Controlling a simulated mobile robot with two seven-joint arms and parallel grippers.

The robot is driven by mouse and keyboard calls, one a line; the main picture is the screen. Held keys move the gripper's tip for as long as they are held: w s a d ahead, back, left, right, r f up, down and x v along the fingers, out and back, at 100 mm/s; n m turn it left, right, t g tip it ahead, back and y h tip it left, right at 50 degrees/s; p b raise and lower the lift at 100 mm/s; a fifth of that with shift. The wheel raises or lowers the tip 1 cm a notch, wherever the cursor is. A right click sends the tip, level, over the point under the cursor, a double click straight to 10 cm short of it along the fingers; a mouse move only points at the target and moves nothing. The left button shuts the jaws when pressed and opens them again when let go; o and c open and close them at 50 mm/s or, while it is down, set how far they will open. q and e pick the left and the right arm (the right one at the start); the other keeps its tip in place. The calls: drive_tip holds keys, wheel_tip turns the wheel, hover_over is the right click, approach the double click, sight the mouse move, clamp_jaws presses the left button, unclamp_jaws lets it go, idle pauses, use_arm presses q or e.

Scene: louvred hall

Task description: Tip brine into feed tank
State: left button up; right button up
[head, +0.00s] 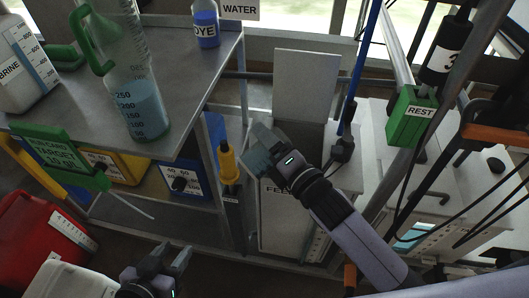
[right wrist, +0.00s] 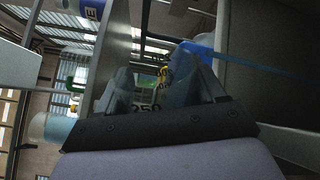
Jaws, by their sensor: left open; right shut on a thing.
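The feed tank (head: 283,222) is a pale box at centre, its label "FEE..." partly covered, with a pale panel (head: 305,85) upright behind it. My right gripper (head: 262,152) is over the tank's top left part, shut on a small bluish see-through thing (head: 255,161), mostly hidden. The right wrist view shows see-through bluish surfaces and the number 250 between the fingers (right wrist: 158,92); I cannot tell its full shape or contents. A white container marked BRINE (head: 22,62) stands on the bench at left. My left gripper (head: 160,262) is open and empty at the bottom, below the bench.
A clear jug (head: 140,112) with blue liquid and a green handle stands near the edge of the grey bench (head: 180,75). A blue DYE bottle (head: 206,28) is behind it. A red container (head: 40,232) is lower left. A green REST holder (head: 410,118) and hanging cables crowd the right.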

drive_tip(key=shift+w+d+f+m, duration=0.2)
drive_tip(key=shift+f+m, duration=0.3)
drive_tip(key=shift+m, duration=0.5)
drive_tip(key=shift+d+r+m+p, duration=0.2)
drive_tip(key=shift+m+p, duration=0.5)
drive_tip(key=shift+w+d+r+m+p, duration=0.15)
drive_tip(key=shift+m+p, duration=0.15)
drive_tip(key=shift+m, duration=0.2)
drive_tip(key=shift+d+m, duration=0.15)
drive_tip(key=shift+m, duration=0.35)
drive_tip(key=shift+f, duration=0.2)
